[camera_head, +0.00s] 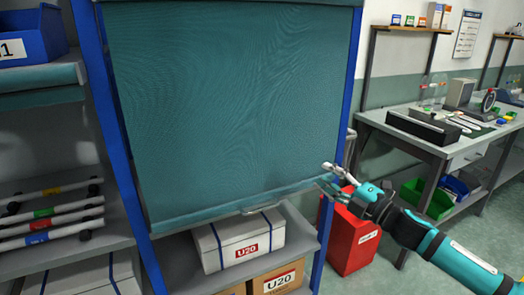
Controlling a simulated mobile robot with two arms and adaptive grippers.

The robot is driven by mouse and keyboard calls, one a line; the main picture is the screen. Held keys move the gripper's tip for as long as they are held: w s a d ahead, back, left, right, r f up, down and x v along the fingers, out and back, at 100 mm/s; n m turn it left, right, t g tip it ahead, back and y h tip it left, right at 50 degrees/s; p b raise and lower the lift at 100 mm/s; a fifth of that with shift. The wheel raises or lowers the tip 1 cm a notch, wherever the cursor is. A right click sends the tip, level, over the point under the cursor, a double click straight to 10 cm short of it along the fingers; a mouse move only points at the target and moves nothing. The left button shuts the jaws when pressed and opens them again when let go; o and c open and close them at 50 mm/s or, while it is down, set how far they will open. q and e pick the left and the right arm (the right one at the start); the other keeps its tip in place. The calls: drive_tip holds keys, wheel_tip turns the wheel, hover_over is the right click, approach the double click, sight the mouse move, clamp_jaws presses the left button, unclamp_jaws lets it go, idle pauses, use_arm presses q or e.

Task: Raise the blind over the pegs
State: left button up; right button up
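The teal blind (230,100) hangs down between the blue posts of the shelf rack and covers its upper part. Its bottom bar (205,218) is low, just above the shelf with boxes. A pale handle (262,208) shows at the middle of the bottom edge. No pegs are visible; the blind hides what is behind it. My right gripper (327,175) is at the blind's lower right corner, by the right post. Its fingers look spread apart, with nothing seen between them; whether they touch the blind is unclear. My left gripper is not in view.
A red bin (350,240) stands right of the rack. A workbench (430,140) with instruments is at the right. Rods (50,218) lie on the left shelf.

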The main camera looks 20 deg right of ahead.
drive_tip(key=s+a+r+n+y, duration=0.1)
drive_tip(key=a+r+n+y, duration=0.2)
drive_tip(key=a+r, duration=0.1)
drive_tip(key=f+p+x, duration=0.1)
drive_tip(key=p+x, duration=0.4)
drive_tip(key=x, duration=1.2)
drive_tip(key=shift+w+a+g+p, duration=0.15)
drive_tip(key=shift+a+g+p, duration=0.15)
drive_tip(key=shift+p, duration=0.1)
clamp_jaws()
unclamp_jaws()
drive_tip(key=shift+f, duration=0.1)
